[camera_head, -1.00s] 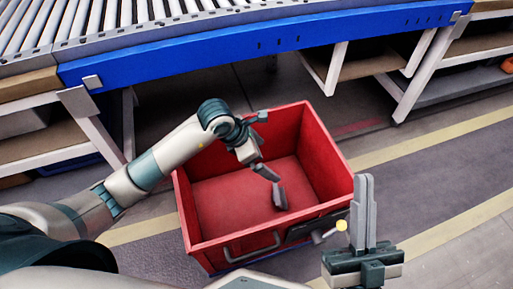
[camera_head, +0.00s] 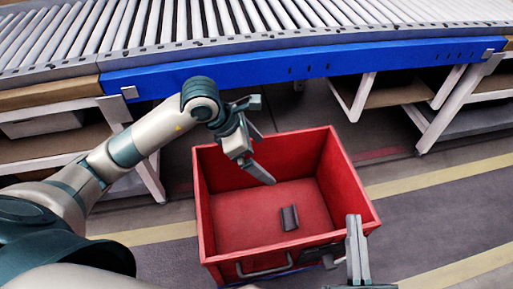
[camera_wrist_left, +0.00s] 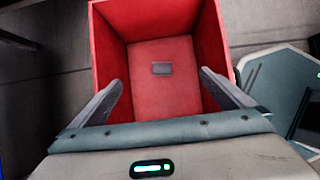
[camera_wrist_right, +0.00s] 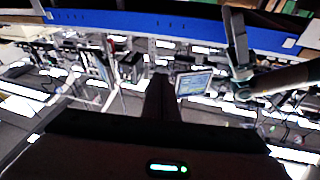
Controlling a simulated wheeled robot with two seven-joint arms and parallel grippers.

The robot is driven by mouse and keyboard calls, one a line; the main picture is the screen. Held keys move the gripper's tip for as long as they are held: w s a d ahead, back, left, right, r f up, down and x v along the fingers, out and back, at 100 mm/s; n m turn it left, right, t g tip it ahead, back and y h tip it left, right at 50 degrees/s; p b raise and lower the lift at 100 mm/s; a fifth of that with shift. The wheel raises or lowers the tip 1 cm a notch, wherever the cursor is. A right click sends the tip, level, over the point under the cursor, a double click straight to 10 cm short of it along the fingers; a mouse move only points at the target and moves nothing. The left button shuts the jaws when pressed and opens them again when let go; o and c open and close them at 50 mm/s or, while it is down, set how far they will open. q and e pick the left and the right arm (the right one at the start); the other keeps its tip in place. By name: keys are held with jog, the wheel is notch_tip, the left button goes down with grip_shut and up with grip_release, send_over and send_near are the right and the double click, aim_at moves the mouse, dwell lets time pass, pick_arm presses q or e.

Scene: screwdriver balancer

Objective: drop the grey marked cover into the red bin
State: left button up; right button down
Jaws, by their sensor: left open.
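The grey cover (camera_head: 289,217), a small dark piece, lies on the floor of the red bin (camera_head: 237,218). The cover also shows in the left wrist view (camera_wrist_left: 161,69), between and beyond the spread fingers; any mark on it is too small to make out. My left gripper (camera_head: 262,156) is open and empty above the back left part of the bin, apart from the cover. My right gripper (camera_head: 357,250) is shut with nothing visible between its fingers, near the bin's front right corner.
A roller conveyor with a blue side rail (camera_head: 300,66) runs across the back, behind the bin. Shelves stand under it at left and right. The floor (camera_head: 440,211) to the right of the bin is clear.

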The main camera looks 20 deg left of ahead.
pick_arm(q)
jog(key=shift+v, duration=0.95)
pick_arm(e)
jog(key=shift+w+f+g, duration=0.25)
jog(key=shift+f+g, duration=0.05)
jog(key=shift+f, duration=0.2)
pick_arm(q)
jog(key=shift+s, duration=0.1)
pick_arm(e)
jog(key=shift+s, duration=0.1)
